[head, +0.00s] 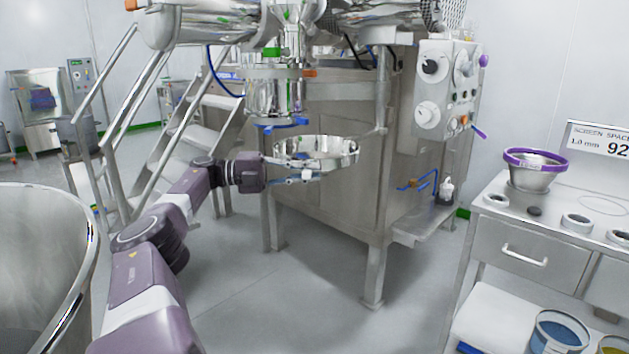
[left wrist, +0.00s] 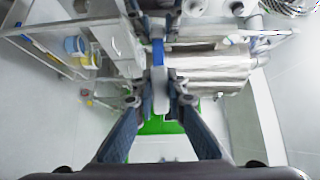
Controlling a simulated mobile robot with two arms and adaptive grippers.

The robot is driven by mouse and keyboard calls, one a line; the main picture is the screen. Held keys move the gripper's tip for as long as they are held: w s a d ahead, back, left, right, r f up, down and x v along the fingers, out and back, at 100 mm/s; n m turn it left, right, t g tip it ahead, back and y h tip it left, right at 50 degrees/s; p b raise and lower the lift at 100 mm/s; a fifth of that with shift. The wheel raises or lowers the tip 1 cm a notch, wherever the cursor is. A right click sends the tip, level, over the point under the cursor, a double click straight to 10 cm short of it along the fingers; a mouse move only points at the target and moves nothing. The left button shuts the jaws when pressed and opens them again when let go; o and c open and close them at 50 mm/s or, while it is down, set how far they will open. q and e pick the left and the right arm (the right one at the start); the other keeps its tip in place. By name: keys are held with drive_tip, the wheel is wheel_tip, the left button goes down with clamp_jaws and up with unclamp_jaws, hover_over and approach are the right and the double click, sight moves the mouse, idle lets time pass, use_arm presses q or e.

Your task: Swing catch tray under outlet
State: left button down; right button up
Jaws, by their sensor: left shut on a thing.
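The catch tray (head: 318,160) is a shiny round steel pan, level, on a swing arm from a post of the steel machine. The outlet (head: 274,98) is a polished cylinder with a blue-edged lower end. It hangs above the tray's left side in the head view; the tray's middle lies to its right. My left gripper (head: 305,176) is at the tray's near side, shut on its handle. In the left wrist view, the fingers (left wrist: 160,98) close around a white and blue piece, likely the handle (left wrist: 159,78). My right gripper is not in view.
Metal stairs (head: 190,150) stand left of the machine. A large steel vessel (head: 85,265) fills the near left. A bench (head: 490,222) at right holds a purple-rimmed sieve bowl (head: 533,172) and small rings. The floor (head: 300,300) in front of the machine is clear.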

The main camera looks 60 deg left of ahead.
use_arm(q)
drive_tip(key=shift+s+f, duration=0.1)
drive_tip(key=shift+f, duration=0.2)
drive_tip(key=c, duration=2.2)
unclamp_jaws()
drive_tip(key=shift+s, duration=0.1)
drive_tip(key=shift+c, duration=0.2)
drive_tip(key=o, duration=0.3)
drive_tip(key=shift+s+a+r, duration=0.1)
drive_tip(key=shift+s+r, duration=0.05)
drive_tip(key=shift+s, duration=0.05)
drive_tip(key=shift+w+r, duration=0.15)
drive_tip(key=shift+r, duration=0.05)
